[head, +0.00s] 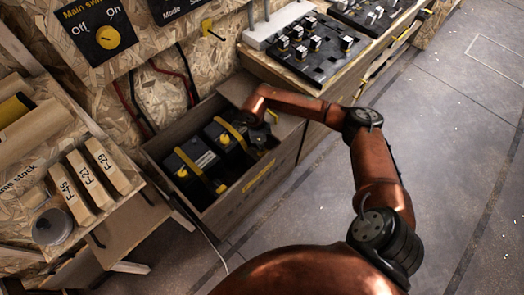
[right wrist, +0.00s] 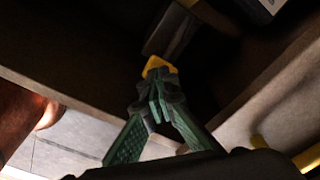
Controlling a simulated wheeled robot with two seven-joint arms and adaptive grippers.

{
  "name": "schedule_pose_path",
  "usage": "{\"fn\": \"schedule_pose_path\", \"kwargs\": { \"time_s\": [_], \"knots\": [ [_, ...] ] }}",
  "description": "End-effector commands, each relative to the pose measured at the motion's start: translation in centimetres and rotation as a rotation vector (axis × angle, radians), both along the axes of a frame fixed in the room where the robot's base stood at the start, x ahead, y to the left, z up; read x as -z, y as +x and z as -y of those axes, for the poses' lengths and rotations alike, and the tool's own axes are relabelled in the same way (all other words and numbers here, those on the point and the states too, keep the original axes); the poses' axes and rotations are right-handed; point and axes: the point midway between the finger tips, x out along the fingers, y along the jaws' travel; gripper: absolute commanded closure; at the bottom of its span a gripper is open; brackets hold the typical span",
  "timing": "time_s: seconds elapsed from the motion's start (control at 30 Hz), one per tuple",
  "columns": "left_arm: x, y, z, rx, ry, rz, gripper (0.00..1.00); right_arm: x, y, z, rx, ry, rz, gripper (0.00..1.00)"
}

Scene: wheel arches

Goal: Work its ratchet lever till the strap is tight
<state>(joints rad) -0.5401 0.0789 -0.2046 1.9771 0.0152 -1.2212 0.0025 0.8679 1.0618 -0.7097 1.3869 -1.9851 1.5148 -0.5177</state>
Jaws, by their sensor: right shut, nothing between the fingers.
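Two dark batteries sit in an open wooden box (head: 226,213), each crossed by a yellow strap. One battery is the left one (head: 187,165), with its strap (head: 203,172). The other battery (head: 222,140) has its strap (head: 237,138) close beside my right gripper (head: 263,142). In the right wrist view my right gripper (right wrist: 157,90) has its green fingers shut together at the tips. A yellow piece (right wrist: 156,66) on a dark grey lever-like part (right wrist: 172,30) shows right at the fingertips; I cannot tell whether they touch. The ratchet itself is mostly hidden. My left gripper is out of view.
The box walls stand close around my right gripper. A bench with a black switch board (head: 310,48) is behind it. Wooden blocks (head: 84,180) and a stock shelf are at left. Red and black cables hang on the wall. The floor at right is clear.

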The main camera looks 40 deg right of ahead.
Motion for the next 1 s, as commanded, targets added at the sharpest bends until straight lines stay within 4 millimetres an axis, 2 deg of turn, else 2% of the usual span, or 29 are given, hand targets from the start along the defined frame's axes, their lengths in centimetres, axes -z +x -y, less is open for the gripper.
{"fn": "schedule_pose_path", "kwargs": {
  "time_s": [0.47,0.8,1.0],
  "knots": [
    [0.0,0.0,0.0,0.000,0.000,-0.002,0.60,0.4,0.0,0.0,0.000,0.000,0.000,1.00],
    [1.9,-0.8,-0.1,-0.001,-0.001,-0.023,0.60,4.1,0.0,0.0,0.000,0.000,-0.002,1.00],
    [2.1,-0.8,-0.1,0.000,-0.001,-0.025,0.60,4.6,0.0,0.0,0.000,0.000,0.000,1.00]
  ]
}}
